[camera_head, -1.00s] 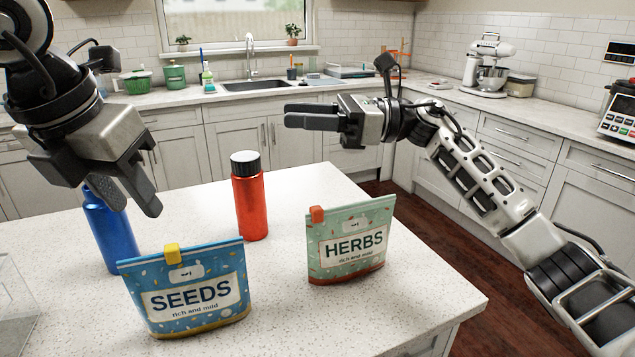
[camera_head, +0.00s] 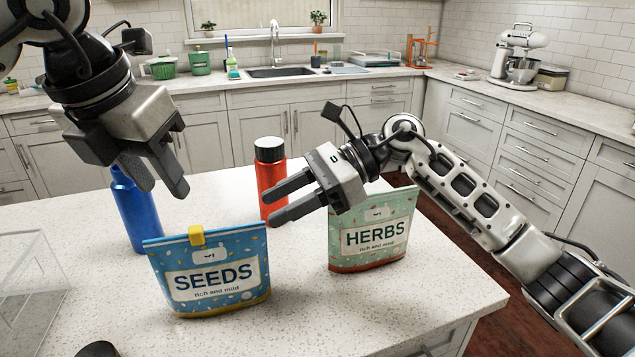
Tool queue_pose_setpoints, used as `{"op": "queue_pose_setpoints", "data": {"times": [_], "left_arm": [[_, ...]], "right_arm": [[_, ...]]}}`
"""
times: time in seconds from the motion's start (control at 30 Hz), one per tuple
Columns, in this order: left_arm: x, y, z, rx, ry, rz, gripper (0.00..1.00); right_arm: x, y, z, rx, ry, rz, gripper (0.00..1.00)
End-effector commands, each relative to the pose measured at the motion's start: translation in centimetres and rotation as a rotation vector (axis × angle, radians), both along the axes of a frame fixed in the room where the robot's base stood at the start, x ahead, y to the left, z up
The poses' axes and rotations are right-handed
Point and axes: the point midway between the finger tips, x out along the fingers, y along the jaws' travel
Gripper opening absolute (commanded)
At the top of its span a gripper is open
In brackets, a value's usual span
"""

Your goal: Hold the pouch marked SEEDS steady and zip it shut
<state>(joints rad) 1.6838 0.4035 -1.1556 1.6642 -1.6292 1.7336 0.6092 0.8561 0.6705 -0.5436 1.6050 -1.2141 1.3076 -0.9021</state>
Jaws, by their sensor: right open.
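The blue SEEDS pouch (camera_head: 208,272) stands upright on the white speckled counter, front left of centre. Its yellow zip slider (camera_head: 196,236) sits on the top strip, left of the middle. My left gripper (camera_head: 163,190) hangs above and behind the pouch's left side, fingers down, apart and empty. My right gripper (camera_head: 271,204) is open and empty, fingers pointing left, to the right of the SEEDS pouch and above its top edge. It does not appear to touch the pouch.
The green HERBS pouch (camera_head: 368,240) stands to the right, partly covered by my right gripper. A red bottle (camera_head: 269,172) and a blue bottle (camera_head: 136,212) stand behind. A clear box (camera_head: 30,290) is at left. A dark round top (camera_head: 98,349) shows at the bottom edge.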

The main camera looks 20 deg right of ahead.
Motion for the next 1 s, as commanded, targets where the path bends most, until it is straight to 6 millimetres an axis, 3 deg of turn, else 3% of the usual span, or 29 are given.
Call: {"op": "queue_pose_setpoints", "data": {"times": [0.1, 0.3, 0.5, 0.77, 0.8, 0.93, 1.0], "left_arm": [[0.0, 0.0, 0.0, 0.0, 0.0, 0.0, 0.36], [0.0, 0.0, 0.0, 0.0, 0.0, 0.0, 0.36], [0.0, 0.0, 0.0, 0.0, 0.0, 0.0, 0.36], [0.0, 0.0, 0.0, 0.0, 0.0, 0.0, 0.36], [0.0, 0.0, 0.0, 0.0, 0.0, 0.0, 0.36], [0.0, 0.0, 0.0, 0.0, 0.0, 0.0, 0.36], [0.0, 0.0, 0.0, 0.0, 0.0, 0.0, 0.36]], "right_arm": [[0.0, 2.3, -0.9, 0.002, 0.0, 0.004, 0.44], [0.2, 4.9, -2.0, 0.001, 0.001, 0.003, 0.44], [0.3, 6.1, -2.5, 0.001, 0.0, 0.001, 0.44], [0.3, 6.2, -2.6, 0.0, 0.0, 0.0, 0.44], [0.3, 6.2, -2.6, 0.0, 0.0, 0.0, 0.41], [0.3, 6.2, -2.6, 0.0, 0.0, 0.0, 0.05], [0.3, 6.2, -2.6, 0.0, 0.0, 0.0, 0.0]]}}
